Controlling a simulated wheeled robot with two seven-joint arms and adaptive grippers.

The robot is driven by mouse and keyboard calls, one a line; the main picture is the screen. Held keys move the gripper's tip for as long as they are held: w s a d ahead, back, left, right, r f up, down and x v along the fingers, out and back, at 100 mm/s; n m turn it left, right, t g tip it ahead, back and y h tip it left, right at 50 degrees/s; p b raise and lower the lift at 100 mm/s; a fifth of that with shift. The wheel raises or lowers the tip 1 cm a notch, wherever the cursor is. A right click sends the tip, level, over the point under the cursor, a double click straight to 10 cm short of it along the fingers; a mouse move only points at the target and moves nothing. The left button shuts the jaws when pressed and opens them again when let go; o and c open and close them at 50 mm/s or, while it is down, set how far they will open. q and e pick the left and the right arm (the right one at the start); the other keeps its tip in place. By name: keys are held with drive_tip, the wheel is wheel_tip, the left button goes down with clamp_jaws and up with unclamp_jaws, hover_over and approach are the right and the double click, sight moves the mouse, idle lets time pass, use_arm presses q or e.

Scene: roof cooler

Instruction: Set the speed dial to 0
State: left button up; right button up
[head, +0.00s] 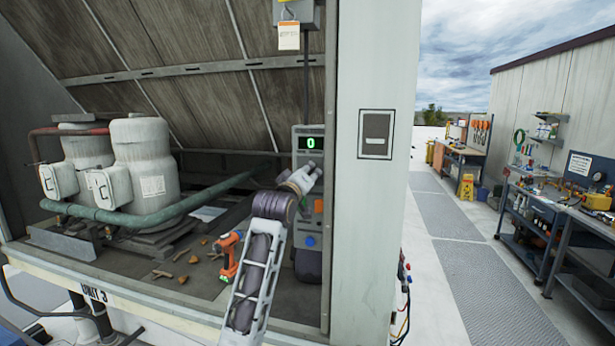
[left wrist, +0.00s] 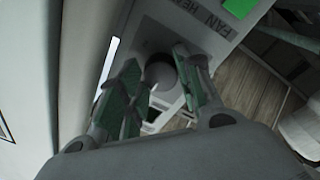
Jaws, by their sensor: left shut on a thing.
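The control panel (head: 308,150) is a grey upright box inside the cooler housing, with a green display (head: 310,143) reading 0 at its top. My left gripper (head: 314,170) reaches the panel just below the display. In the left wrist view, the dark round speed dial (left wrist: 160,72) sits between the two fingers of my left gripper (left wrist: 165,82), which are shut on it. In the head view the dial is hidden behind the gripper. The panel face also shows in the left wrist view, with lettering beginning "FAN". My right gripper is not in view.
An orange drill (head: 229,255) and scattered debris lie on the housing floor. White compressor tanks (head: 145,165) and green pipes stand at the left. A white post (head: 378,200) rises close to the panel's right. A walkway and workbenches (head: 560,215) lie further right.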

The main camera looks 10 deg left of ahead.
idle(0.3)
use_arm(q)
drive_tip(key=o, duration=1)
drive_tip(key=shift+o, duration=0.2)
drive_tip(key=shift+s, duration=0.2)
drive_tip(key=s+a, duration=0.1)
drive_tip(key=s, duration=1)
drive_tip(key=shift+s+f, duration=0.3)
drive_tip(key=shift+f, duration=0.15)
